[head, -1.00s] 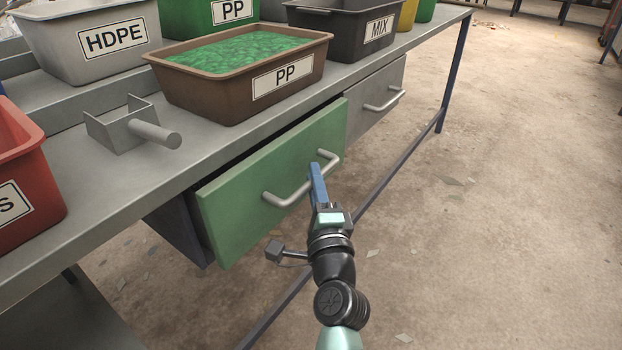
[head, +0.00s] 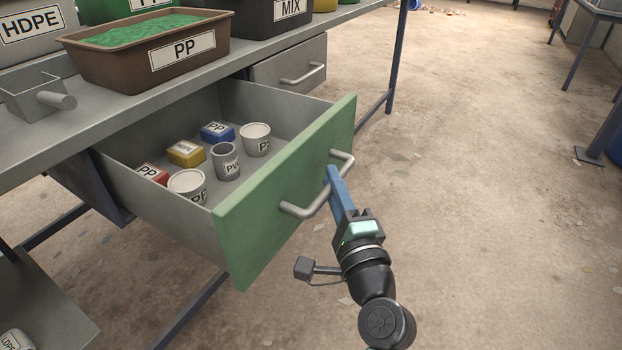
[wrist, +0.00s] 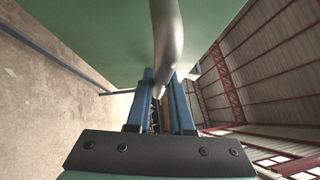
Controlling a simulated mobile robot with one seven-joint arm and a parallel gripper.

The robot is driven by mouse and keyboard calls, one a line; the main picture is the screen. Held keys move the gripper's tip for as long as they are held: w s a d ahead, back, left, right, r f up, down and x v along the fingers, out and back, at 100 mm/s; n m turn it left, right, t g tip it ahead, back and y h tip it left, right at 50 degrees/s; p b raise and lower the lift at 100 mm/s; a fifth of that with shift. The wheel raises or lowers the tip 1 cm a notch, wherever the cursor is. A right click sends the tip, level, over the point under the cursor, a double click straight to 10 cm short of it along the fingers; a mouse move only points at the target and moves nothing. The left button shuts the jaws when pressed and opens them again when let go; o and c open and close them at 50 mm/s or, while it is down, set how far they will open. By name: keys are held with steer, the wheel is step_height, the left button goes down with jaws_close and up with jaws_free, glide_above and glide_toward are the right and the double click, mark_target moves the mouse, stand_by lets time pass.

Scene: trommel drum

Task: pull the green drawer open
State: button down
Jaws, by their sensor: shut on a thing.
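The green drawer (head: 262,215) stands well out from under the grey bench in the head view, its inside showing. Its silver bar handle (head: 300,211) is on the front face. My gripper (head: 334,178) is shut on the handle near its right part, with blue fingers on it. In the wrist view the handle (wrist: 166,40) runs down between the two blue fingers of my gripper (wrist: 160,84), with the green drawer front (wrist: 100,35) behind. Inside the drawer lie red, yellow (head: 186,153) and blue (head: 217,132) blocks and several pale or grey cups (head: 226,162).
On the bench (head: 120,108) stand a brown PP bin (head: 110,65) of green bits, a dark MIX bin (head: 265,22) and a grey scoop (head: 30,98). A shut grey drawer (head: 290,75) is beside the green one.

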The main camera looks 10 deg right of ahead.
steer(key=shift+s+d, duration=1.05)
steer(key=shift+d, duration=0.3)
steer(key=c, duration=0.8)
jaws_free()
steer(key=s+d+f+p, duration=0.1)
steer(key=s+d, duration=0.1)
steer(key=s, duration=1)
steer(key=shift+s+f, duration=0.35)
